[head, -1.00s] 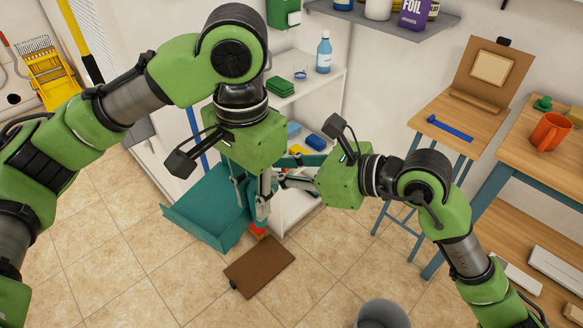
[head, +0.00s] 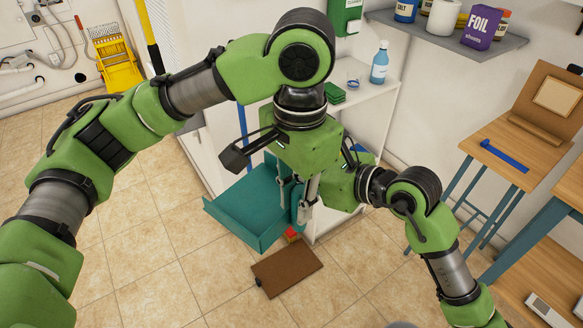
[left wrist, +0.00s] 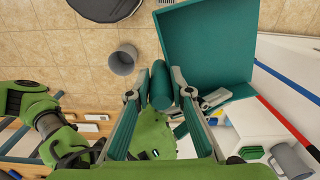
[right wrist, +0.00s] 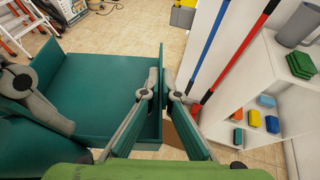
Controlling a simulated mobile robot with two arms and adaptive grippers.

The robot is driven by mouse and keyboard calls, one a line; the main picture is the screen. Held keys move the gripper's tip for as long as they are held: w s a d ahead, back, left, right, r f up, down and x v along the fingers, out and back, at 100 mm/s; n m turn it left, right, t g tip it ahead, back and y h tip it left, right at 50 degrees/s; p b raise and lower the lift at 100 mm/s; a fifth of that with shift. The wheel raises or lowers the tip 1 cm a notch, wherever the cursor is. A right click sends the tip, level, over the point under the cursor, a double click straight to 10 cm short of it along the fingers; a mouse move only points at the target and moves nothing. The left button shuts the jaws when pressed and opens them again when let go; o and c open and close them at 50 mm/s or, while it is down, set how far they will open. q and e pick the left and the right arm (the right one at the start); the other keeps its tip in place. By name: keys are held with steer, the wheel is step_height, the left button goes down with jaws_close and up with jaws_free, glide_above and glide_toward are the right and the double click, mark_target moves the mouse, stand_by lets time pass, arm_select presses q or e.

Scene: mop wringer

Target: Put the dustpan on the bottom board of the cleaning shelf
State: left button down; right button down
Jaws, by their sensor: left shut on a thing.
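The teal dustpan (head: 248,205) hangs in the air in front of the white cleaning shelf (head: 370,100). My left gripper (head: 297,205) is shut on its teal handle (left wrist: 161,85), with the pan beyond the fingers in the left wrist view. My right gripper (right wrist: 161,92) is beside the pan; the pan's side wall (right wrist: 153,125) passes between its nearly closed fingertips. I cannot tell whether they clamp it. In the head view the right fingers are hidden behind my left gripper. The shelf's bottom board (head: 325,222) shows only in part, behind my arms.
A brown board (head: 287,267) lies on the floor below the dustpan. Colored sponges (right wrist: 254,118) sit inside the shelf; green pads (head: 335,93) and a blue bottle (head: 380,63) stand on top. Blue and red poles (right wrist: 240,50) stand beside it.

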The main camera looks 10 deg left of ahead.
arm_select(q)
steer(key=c, duration=1.7)
jaws_free()
steer(key=shift+w, duration=0.1)
steer(key=shift+r, duration=0.1)
